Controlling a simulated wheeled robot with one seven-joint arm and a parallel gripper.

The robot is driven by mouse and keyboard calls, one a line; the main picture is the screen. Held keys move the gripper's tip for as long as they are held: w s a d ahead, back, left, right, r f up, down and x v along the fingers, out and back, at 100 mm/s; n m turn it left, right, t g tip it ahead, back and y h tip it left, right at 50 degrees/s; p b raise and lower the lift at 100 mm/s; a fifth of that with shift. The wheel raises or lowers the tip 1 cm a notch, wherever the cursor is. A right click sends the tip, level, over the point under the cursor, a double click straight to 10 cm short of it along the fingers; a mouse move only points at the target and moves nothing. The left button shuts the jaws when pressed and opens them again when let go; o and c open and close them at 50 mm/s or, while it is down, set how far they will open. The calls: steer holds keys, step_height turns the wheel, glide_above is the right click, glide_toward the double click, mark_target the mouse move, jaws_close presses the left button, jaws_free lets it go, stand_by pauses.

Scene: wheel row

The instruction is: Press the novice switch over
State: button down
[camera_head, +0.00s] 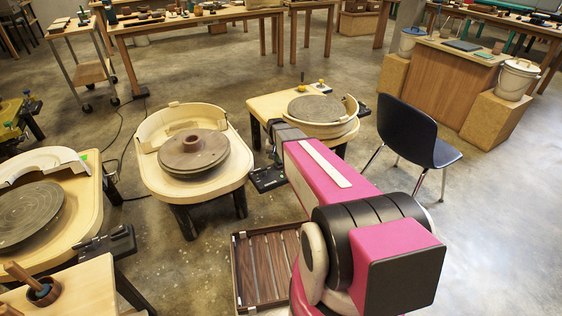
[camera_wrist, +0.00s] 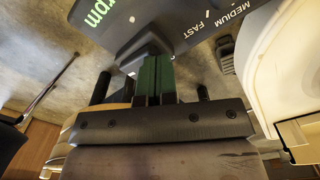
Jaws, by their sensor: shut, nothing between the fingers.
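My gripper (camera_wrist: 156,76) is in the wrist view with its green-faced fingers shut together and nothing between them. The fingertips overlap a dark control box (camera_wrist: 180,28) with a green "rpm" reading and the words "MEDIUM" and "FAST". I cannot tell whether they touch it. I cannot make out a switch marked novice; part of the box is behind the fingers or out of frame. In the head view my arm reaches towards the middle and right wheels, and the gripper itself is hidden. A dark control box (camera_head: 268,179) sits at the right side of the middle pottery wheel (camera_head: 180,190).
The left wheel (camera_head: 40,240) and right wheel (camera_head: 310,130) stand either side. A dark chair (camera_head: 415,135) stands right of my arm. A slatted tray (camera_head: 262,270) lies below it. In the wrist view a pale curved rim (camera_wrist: 285,65) is close on the right.

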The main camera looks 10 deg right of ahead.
steer(key=shift+f, duration=0.6)
steer(key=shift+r, duration=0.25)
steer(key=shift+s+a+r, duration=0.1)
steer(key=shift+s+a, duration=0.25)
steer(key=shift+a, duration=0.6)
steer(key=shift+s+a+r, duration=0.1)
steer(key=shift+s+a, duration=0.2)
steer(key=shift+a, duration=0.65)
steer(key=shift+s+a+r, duration=0.1)
steer(key=shift+s+a, duration=0.25)
steer(key=shift+a, duration=0.6)
steer(key=shift+s+a+r, duration=0.1)
steer(key=shift+a+r, duration=0.05)
steer(key=shift+r, duration=0.5)
steer(key=shift+s+a+r, duration=0.1)
steer(key=shift+r, duration=0.55)
steer(key=r, duration=0.5)
steer(key=shift+w+d+r, duration=0.2)
steer(key=shift+w+d, duration=0.05)
steer(key=s+d+r+n, duration=0.1)
steer(key=s+d, duration=0.1)
steer(key=s, duration=0.7)
steer(key=s+d+n, duration=0.1)
steer(key=s+d, duration=0.2)
steer(key=s, duration=0.7)
steer(key=shift+s+d+r, duration=0.2)
steer(key=shift+d+r, duration=0.15)
steer(key=shift+r, duration=0.05)
